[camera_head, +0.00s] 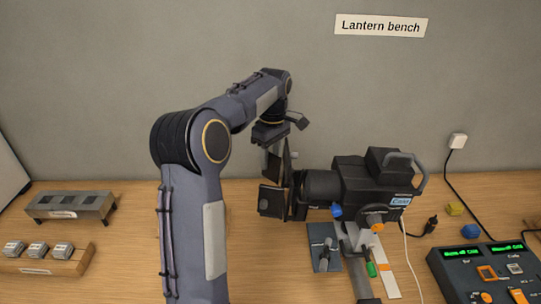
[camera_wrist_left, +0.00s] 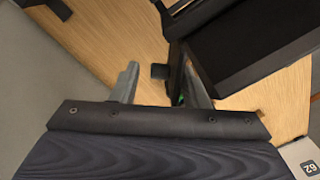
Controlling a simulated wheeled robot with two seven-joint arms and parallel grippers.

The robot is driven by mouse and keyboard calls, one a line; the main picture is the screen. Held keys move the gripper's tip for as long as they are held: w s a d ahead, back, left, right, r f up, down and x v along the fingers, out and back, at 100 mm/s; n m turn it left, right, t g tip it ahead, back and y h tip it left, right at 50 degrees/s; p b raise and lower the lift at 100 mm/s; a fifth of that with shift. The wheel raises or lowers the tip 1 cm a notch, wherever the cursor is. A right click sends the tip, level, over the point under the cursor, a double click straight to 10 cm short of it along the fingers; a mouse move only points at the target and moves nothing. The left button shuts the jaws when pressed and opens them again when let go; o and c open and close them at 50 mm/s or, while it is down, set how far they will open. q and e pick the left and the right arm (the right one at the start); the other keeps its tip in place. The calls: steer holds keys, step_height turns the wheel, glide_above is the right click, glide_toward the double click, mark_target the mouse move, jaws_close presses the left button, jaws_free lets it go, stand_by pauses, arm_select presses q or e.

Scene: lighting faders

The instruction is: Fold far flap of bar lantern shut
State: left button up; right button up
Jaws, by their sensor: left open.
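The black bar lantern (camera_head: 365,182) stands on the bench right of centre, its barrel facing left. Its dark flaps are at the barrel's left end: a lower near flap (camera_head: 271,201) and a tall thin flap (camera_head: 287,162) behind it, standing out from the front. My left gripper (camera_head: 273,158) reaches down from above at this tall flap. In the left wrist view my two grey fingers (camera_wrist_left: 161,84) are apart, with a small black tab (camera_wrist_left: 160,71) just beyond the gap between them. A large black panel (camera_wrist_left: 260,42) fills the upper right there. Contact is unclear. My right gripper is not in view.
A control desk (camera_head: 490,275) stands front right. A grey rack (camera_head: 72,206) and a wooden tray with several small blocks (camera_head: 40,262) are at left. A cable runs beside the lantern.

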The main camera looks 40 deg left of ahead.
arm_select(q)
steer(key=c, duration=0.8)
steer(key=shift+c, duration=0.3)
steer(key=shift+w+m, duration=0.1)
steer(key=shift+m, duration=0.2)
steer(key=shift+w+d+f+m+g, duration=0.1)
steer(key=shift+w+d+m, duration=0.35)
steer(key=shift+m, duration=1.1)
steer(key=shift+w+d+m+g, duration=0.1)
steer(key=shift+w+d+m, duration=0.3)
steer(key=shift+m, duration=1.2)
steer(key=shift+w+d+f+m+g, duration=0.1)
steer(key=shift+w+d+m, duration=0.35)
steer(key=shift+m, duration=1.1)
